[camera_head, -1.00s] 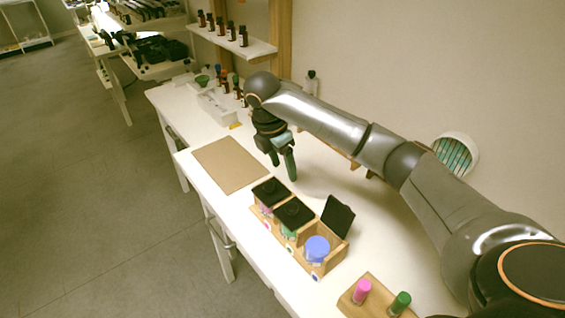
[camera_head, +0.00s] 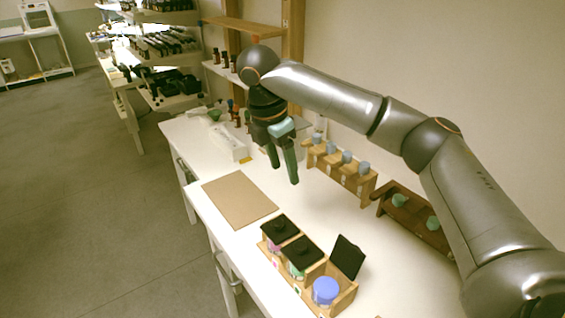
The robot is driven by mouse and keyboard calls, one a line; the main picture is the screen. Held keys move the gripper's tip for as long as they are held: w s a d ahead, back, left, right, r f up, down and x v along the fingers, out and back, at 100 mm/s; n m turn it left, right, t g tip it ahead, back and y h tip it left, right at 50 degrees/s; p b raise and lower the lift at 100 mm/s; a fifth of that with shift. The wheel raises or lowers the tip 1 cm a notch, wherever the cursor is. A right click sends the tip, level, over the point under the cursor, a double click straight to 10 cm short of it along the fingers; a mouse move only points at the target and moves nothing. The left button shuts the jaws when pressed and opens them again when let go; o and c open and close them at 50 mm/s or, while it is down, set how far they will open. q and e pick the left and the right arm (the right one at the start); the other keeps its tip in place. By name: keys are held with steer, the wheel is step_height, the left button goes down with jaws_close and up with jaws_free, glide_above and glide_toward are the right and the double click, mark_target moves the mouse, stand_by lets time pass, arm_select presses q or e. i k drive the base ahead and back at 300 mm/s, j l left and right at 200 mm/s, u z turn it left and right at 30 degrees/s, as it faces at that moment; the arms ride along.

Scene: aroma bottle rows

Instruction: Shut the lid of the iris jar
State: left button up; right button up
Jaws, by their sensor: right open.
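A wooden box (camera_head: 321,298) with three compartments stands on the white table, low in the view. Its rear two compartments have black lids down, the far lid (camera_head: 279,227) and the middle lid (camera_head: 302,251). In the nearest compartment is a blue-topped jar (camera_head: 325,290), and its black lid (camera_head: 347,257) stands raised and tilted back on the right. I take this for the iris jar; no label is readable. My right gripper (camera_head: 284,175) points down, open and empty, above the table beyond the box, apart from the lids. My left gripper is out of view.
A brown board (camera_head: 238,199) lies left of the box. A wooden rack with several grey-capped bottles (camera_head: 346,157) and a dark rack with green-topped bottles (camera_head: 400,200) stand along the wall. A white tray (camera_head: 228,143) is farther back. Table between box and racks is clear.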

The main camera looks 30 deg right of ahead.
mark_target(348, 257)
steer(key=k+j, duration=0.75)
steer(key=j, duration=0.25)
